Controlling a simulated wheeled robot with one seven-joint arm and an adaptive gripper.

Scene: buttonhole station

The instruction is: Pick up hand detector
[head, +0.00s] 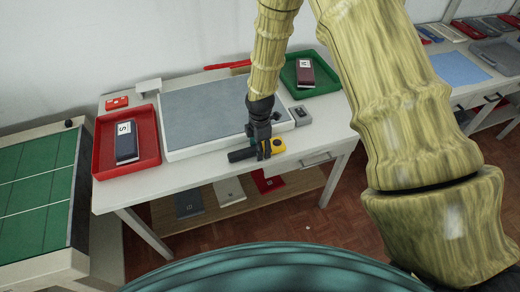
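A hand detector (278,146), with a yellow end and a black handle reaching left, lies at the front edge of the white table (200,182). My gripper (263,150) points down over its middle, between the yellow end and the black handle. The gripper hides part of the detector. The fingers are small and dark against it, so I cannot tell whether they are closed on it or whether it is lifted.
A grey mat (205,112) in a white frame lies behind the detector. A red tray (102,150) stands left and a green tray (325,80) back right, each holding a dark labelled item. A small grey box (301,115) sits right of the gripper. A drawer handle (317,161) projects at the front.

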